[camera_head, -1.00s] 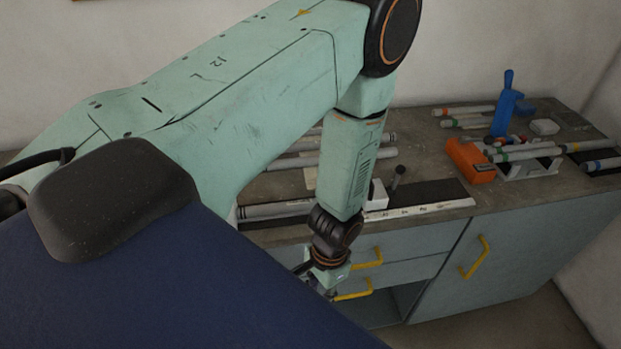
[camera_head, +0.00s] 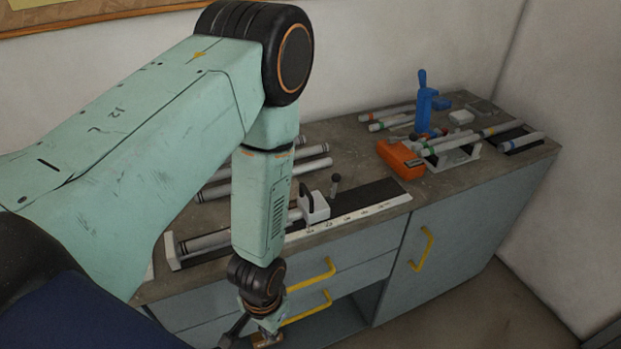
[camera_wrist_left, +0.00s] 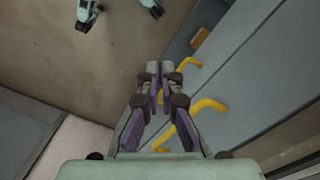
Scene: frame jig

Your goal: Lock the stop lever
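The stop is a white block (camera_head: 314,207) with a dark curved lever (camera_head: 307,193) on its top. It sits on the dark bed of the measuring jig (camera_head: 372,195), behind the white ruled strip, and the lever stands up from the block. A grey tube (camera_head: 205,241) lies along the jig to its left, partly behind my arm. My left gripper (camera_head: 265,338) hangs below the bench top, in front of the drawers, well away from the stop. In the left wrist view, the left gripper (camera_wrist_left: 157,70) has its fingertips together with nothing between them. My right gripper is not in view.
An orange tool (camera_head: 399,158), a blue clamp (camera_head: 424,105) and several tubes lie farther right. Yellow handles (camera_head: 312,275) stick out near my left gripper.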

